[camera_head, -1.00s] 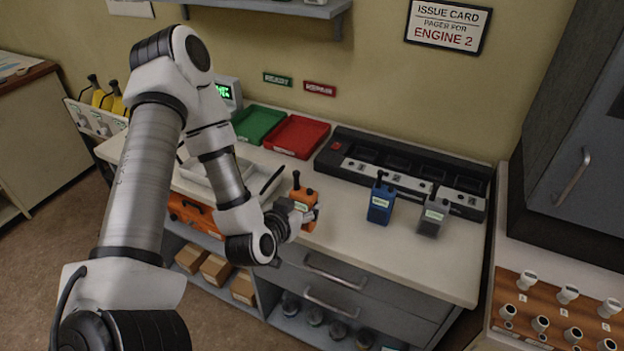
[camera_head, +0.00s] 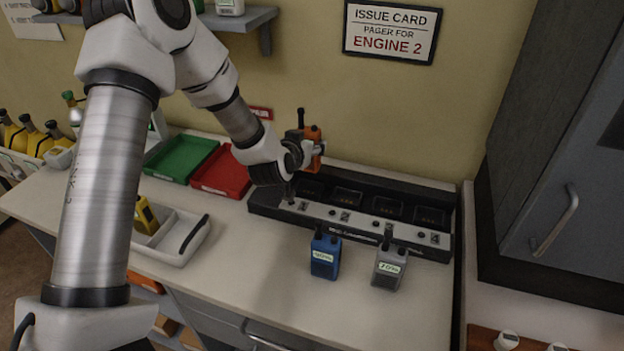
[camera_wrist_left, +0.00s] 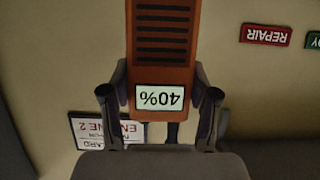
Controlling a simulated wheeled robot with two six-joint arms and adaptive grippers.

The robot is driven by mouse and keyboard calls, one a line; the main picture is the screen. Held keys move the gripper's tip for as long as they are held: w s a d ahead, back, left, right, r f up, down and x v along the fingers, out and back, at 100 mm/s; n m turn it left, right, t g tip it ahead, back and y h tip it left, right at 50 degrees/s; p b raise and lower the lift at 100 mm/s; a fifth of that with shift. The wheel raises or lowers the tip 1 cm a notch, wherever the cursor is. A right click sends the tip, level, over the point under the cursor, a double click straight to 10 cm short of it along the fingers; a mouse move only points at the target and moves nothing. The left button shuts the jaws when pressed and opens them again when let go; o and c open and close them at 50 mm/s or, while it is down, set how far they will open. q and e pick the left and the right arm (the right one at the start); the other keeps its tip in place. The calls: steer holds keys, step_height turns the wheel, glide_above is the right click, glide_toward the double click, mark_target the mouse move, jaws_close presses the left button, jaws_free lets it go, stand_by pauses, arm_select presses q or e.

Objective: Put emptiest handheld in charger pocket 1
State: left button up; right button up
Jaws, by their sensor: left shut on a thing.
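My left gripper (camera_head: 306,154) is shut on an orange handheld (camera_head: 314,133) and holds it upright in the air above the left end of the charger (camera_head: 262,200). In the left wrist view the orange handheld (camera_wrist_left: 164,60) sits between both fingers of the left gripper (camera_wrist_left: 161,98), its label reading 40%, upside down. Pocket 1 is at the charger's left end, partly hidden by the gripper. A blue handheld (camera_head: 325,256), its label seemingly 90%, and a grey handheld (camera_head: 389,267), seemingly 70%, stand on the counter before the charger. My right gripper is out of view.
A red tray (camera_head: 222,174) and a green tray (camera_head: 180,158) lie left of the charger. A white tray (camera_head: 176,250) with a yellow item (camera_head: 146,216) is at the counter's left.

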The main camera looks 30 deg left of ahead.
mark_target(307, 170)
arm_select(q)
step_height(307, 170, down, 8)
steer(key=shift+s+r+p, duration=0.1)
steer(key=shift+p, duration=0.5)
steer(key=shift+f, duration=0.25)
steer(key=shift+s, duration=0.1)
steer(key=o, duration=1.4)
steer(key=shift+f, duration=0.15)
